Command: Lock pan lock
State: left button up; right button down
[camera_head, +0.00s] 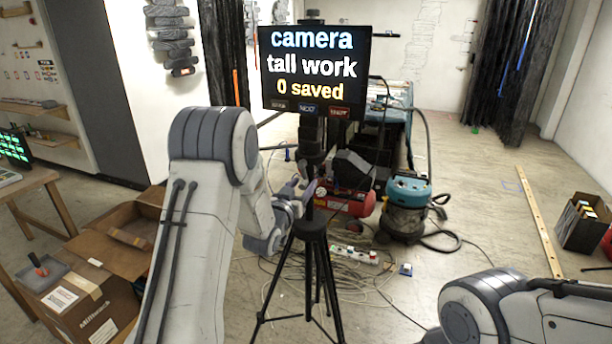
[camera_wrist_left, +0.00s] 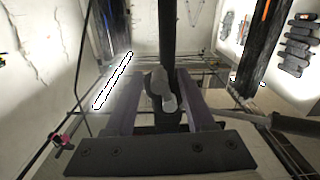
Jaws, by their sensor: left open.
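A black tripod (camera_head: 313,226) stands on the floor in the middle of the head view, carrying a screen (camera_head: 316,68) with coloured text. My left gripper (camera_head: 300,190) is beside the tripod's upper column, below the screen. In the left wrist view, the open fingers of my left gripper (camera_wrist_left: 160,80) stand on either side of a grey, rounded knob (camera_wrist_left: 162,92), which appears to be the pan lock. The knob lies between the fingers, with gaps at the sides; contact cannot be told. In the head view the knob is not clear. My right gripper is not in view; only part of that arm shows.
A teal vacuum (camera_head: 406,205) and a red compressor (camera_head: 345,200) stand behind the tripod. Cables (camera_head: 345,268) and a power strip (camera_head: 352,253) lie around its feet. Cardboard boxes (camera_head: 90,300) are at left.

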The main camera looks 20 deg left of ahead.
pick_arm(q)
jog(key=shift+w+p, duration=0.3)
jog(key=shift+w, duration=1)
grip_shut()
jog(key=m+b, duration=0.1)
jog(key=b, duration=0.1)
jog(key=a+m+b, duration=0.1)
jog(key=b, duration=0.1)
jog(key=shift+f, duration=0.3)
jog(key=shift+a+r+m+b, duration=0.1)
jog(key=shift+r+m+b, duration=0.05)
jog(key=shift+m+b, duration=0.4)
jog(key=shift+r, duration=0.1)
grip_release()
